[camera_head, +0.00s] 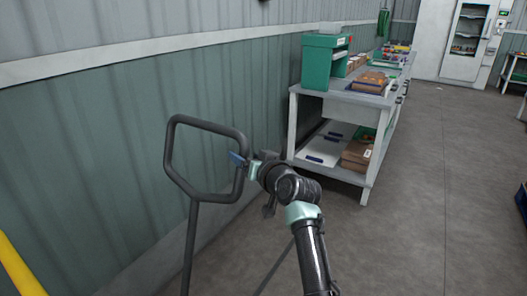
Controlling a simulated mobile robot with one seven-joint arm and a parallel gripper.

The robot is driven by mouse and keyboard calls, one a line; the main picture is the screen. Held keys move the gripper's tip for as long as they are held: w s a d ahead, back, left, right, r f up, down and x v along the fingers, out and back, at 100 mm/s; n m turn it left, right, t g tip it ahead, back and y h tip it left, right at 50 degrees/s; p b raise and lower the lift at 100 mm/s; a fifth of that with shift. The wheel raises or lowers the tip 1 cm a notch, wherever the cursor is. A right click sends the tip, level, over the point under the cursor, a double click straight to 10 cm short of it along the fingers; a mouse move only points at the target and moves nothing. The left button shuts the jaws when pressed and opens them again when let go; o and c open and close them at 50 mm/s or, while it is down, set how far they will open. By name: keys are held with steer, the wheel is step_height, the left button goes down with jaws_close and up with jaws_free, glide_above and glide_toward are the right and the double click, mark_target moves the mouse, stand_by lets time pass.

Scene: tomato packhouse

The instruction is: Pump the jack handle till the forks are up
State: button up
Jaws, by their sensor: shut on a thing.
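The jack handle (190,196) is a dark loop on a long shaft and stands at the left of the head view, in front of the green wall. The shaft runs down out of the frame, tilted slightly. My gripper (240,160) is at the right side of the loop and shut on it. My arm reaches up to it from the bottom of the picture. The forks and the jack's body are out of view, so their height cannot be told.
A workbench (293,125) with a green box (317,65), trays and cartons stands along the wall to the right of the handle. A yellow bar (18,268) shows at the lower left. A white cabinet (456,60) stands far back.

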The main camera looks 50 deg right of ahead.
steer(key=v, duration=0.9)
steer(key=shift+s+p, duration=0.3)
steer(key=shift+s, duration=0.2)
steer(key=shift+w, duration=0.1)
